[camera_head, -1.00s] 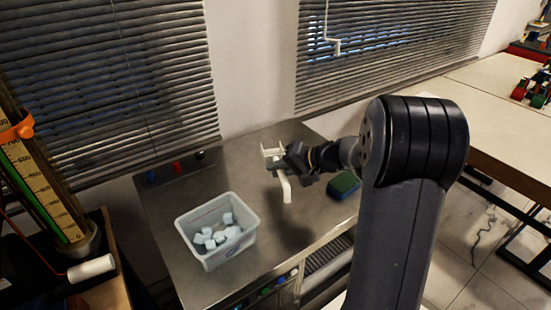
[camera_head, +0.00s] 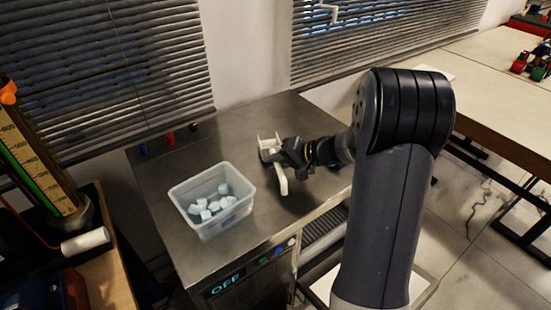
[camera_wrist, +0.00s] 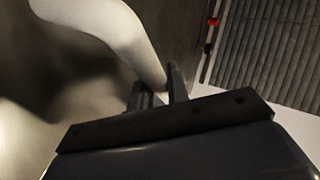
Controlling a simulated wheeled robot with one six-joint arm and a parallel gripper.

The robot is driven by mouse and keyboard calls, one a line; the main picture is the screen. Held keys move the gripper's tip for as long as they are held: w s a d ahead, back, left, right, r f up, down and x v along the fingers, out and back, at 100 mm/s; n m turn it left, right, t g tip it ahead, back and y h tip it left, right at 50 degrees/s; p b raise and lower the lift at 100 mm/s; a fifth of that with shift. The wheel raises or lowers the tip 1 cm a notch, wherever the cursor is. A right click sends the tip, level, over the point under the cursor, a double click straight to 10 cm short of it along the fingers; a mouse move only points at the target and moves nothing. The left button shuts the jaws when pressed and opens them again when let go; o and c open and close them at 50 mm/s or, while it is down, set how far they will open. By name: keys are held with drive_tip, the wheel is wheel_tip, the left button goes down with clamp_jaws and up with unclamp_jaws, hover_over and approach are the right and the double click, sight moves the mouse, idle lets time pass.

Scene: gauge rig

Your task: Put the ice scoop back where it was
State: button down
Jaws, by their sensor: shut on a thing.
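The white ice scoop (camera_head: 283,181) is in my gripper (camera_head: 283,155), over the right part of the steel counter in the head view. Its pale bowl end points toward the wall and its handle hangs toward the counter's front. In the wrist view the scoop's curved white handle (camera_wrist: 115,30) runs from the upper left down to my gripper (camera_wrist: 160,95), whose fingers are shut on it. I cannot tell whether the scoop touches the counter. A clear bin (camera_head: 205,228) with several ice cubes (camera_head: 212,205) stands on the counter left of the scoop.
The steel counter (camera_head: 160,195) is bare around the bin. Small coloured knobs (camera_head: 170,138) stand at its back edge under the blinds. A panel reading OFF (camera_head: 228,283) is on its front. A gauge with a scale (camera_head: 40,160) and a white roll (camera_head: 85,242) are at left.

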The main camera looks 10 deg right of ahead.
drive_tip(key=shift+f+b, duration=0.8)
drive_tip(key=shift+b, duration=0.1)
idle(0.4)
drive_tip(key=c, duration=1.3)
unclamp_jaws()
drive_tip(key=shift+s, duration=0.1)
